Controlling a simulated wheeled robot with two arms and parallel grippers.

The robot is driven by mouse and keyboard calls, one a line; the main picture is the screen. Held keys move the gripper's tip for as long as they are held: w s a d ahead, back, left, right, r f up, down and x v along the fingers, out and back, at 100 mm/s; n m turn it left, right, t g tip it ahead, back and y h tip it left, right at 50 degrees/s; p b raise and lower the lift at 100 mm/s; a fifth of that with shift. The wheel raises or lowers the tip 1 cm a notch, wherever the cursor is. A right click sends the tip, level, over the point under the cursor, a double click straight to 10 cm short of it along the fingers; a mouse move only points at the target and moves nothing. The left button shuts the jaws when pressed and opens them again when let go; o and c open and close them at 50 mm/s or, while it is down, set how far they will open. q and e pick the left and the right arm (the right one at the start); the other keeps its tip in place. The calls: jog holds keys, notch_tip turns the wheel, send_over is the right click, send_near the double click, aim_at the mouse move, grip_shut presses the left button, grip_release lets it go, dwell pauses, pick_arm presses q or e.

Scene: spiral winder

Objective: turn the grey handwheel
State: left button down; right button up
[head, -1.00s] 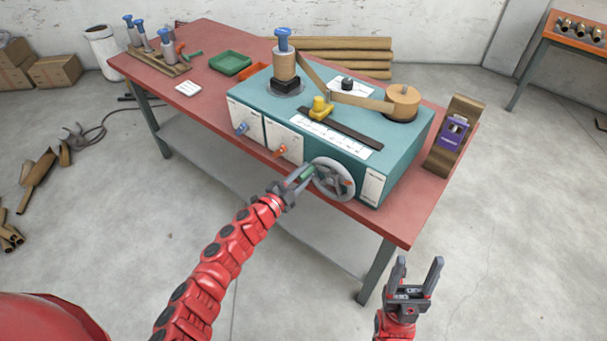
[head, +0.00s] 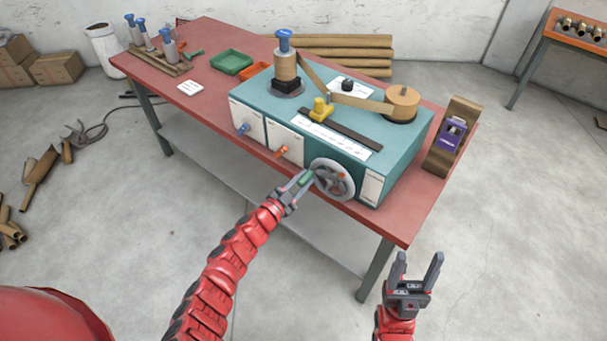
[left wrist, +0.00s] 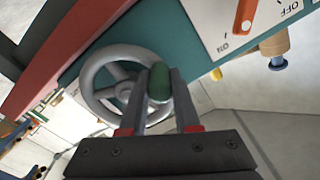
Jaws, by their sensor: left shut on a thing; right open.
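The grey handwheel (head: 333,180) is on the front face of the teal winder (head: 400,150), towards its right end. It also shows in the left wrist view (left wrist: 88,92), with its spokes and hub. My left gripper (head: 306,178) is at the left side of the wheel's rim. It is shut on the wheel's green handle (left wrist: 159,82), which sits between the two fingers. The green handle also shows in the head view (head: 304,180), partly covered by the fingers. My right gripper (head: 418,270) is open and empty, in front of the table's right corner.
The red table (head: 210,110) carries the winder. An orange switch (head: 282,151) and a blue switch (head: 243,128) are on the front panels left of the wheel. A brown stand with a purple device (head: 452,132) is at the right end. The floor in front is clear.

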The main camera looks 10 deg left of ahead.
pick_arm(q)
jog(key=s+d+f+n+p, duration=0.3)
jog(key=d+f+n+p, duration=0.1)
jog(key=n, duration=1.3)
jog(key=shift+s+d+f+p, duration=0.3)
jog(key=shift+d+f+p, duration=0.1)
jog(key=shift+d+f, duration=0.55)
jog(key=shift+f, duration=0.15)
jog(key=c, duration=0.6)
grip_release()
jog(key=shift+s, duration=0.1)
